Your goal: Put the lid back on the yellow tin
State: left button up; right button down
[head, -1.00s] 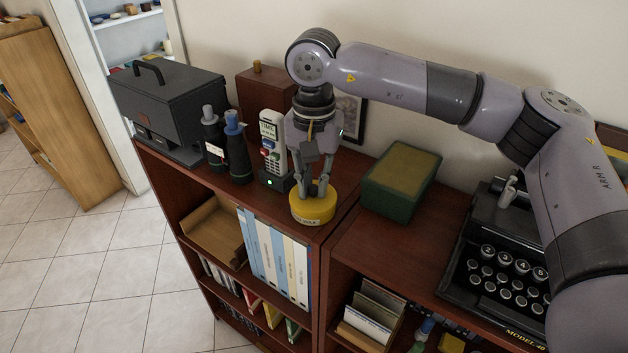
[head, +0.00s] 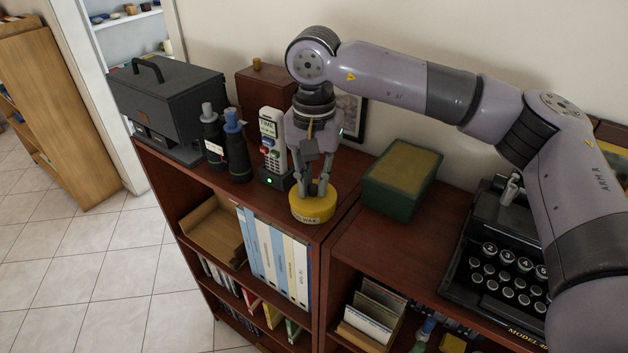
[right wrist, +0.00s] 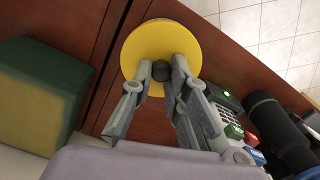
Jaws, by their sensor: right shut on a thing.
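The yellow tin (head: 313,217) stands near the front edge of the brown bookcase top, a label on its side. Its yellow lid (right wrist: 150,42) shows in the right wrist view as a round disc with a dark knob (right wrist: 161,70) in the middle. My right gripper (head: 316,191) points down over the tin, and its fingers (right wrist: 161,72) are shut on the knob. In the head view the lid sits level over the tin with no gap that I can make out; whether it is fully seated I cannot tell. My left gripper is not in view.
A cordless phone in its dock (head: 272,150) and black binoculars (head: 235,150) stand left of the tin. A green box (head: 388,195) is to the right, and a black typewriter (head: 480,265) further right. Bare wood lies between the tin and the green box.

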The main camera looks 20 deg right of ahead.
dwell(0.3)
jog(key=c, duration=1.5)
grip_release()
jog(key=shift+o, duration=0.7)
jog(key=o, duration=0.4)
jog(key=shift+r+p, duration=2.05)
jog(key=shift+r, duration=1.45)
jog(key=shift+c, duration=0.5)
